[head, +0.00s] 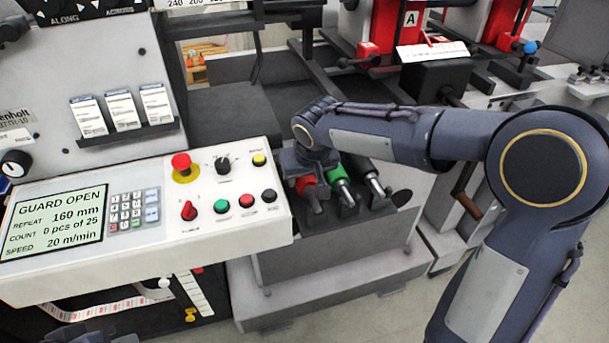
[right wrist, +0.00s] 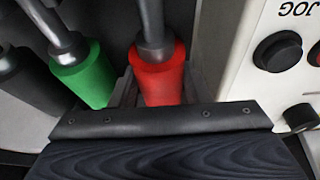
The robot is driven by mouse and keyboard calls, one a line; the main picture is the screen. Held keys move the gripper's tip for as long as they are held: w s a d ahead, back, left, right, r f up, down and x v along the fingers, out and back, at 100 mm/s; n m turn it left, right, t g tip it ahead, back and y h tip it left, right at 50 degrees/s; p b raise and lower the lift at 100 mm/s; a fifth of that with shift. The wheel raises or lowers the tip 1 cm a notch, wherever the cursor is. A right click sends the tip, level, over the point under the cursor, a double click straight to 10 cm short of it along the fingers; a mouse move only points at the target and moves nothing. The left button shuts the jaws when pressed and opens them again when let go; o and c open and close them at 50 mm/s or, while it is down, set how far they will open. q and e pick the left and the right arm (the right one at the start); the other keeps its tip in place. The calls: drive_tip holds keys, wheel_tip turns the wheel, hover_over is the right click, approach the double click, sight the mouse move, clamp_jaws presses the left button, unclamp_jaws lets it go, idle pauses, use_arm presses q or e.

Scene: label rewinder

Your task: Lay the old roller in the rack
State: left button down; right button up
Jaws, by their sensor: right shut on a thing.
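The red roller (head: 306,187) lies tilted in the leftmost place of the dark rack (head: 285,262), below the console's right edge. My right gripper (head: 304,172) reaches down from above and is shut on it. In the right wrist view the red roller (right wrist: 158,75) stands out from the jaws with its grey shaft pointing away. The gripper body hides the roller's near end, so I cannot tell how fully the rack bears it.
A green roller (head: 339,178) lies just right of the red one, with a dark grey roller (head: 368,180) beyond it. The control console (head: 150,225) with its buttons stands close on the left. Red label units (head: 375,35) stand at the back.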

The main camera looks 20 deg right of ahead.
drive_tip(key=shift+f, duration=0.1)
drive_tip(key=o, duration=1.3)
drive_tip(key=shift+r+p, duration=3.35)
drive_tip(key=shift+r, duration=0.95)
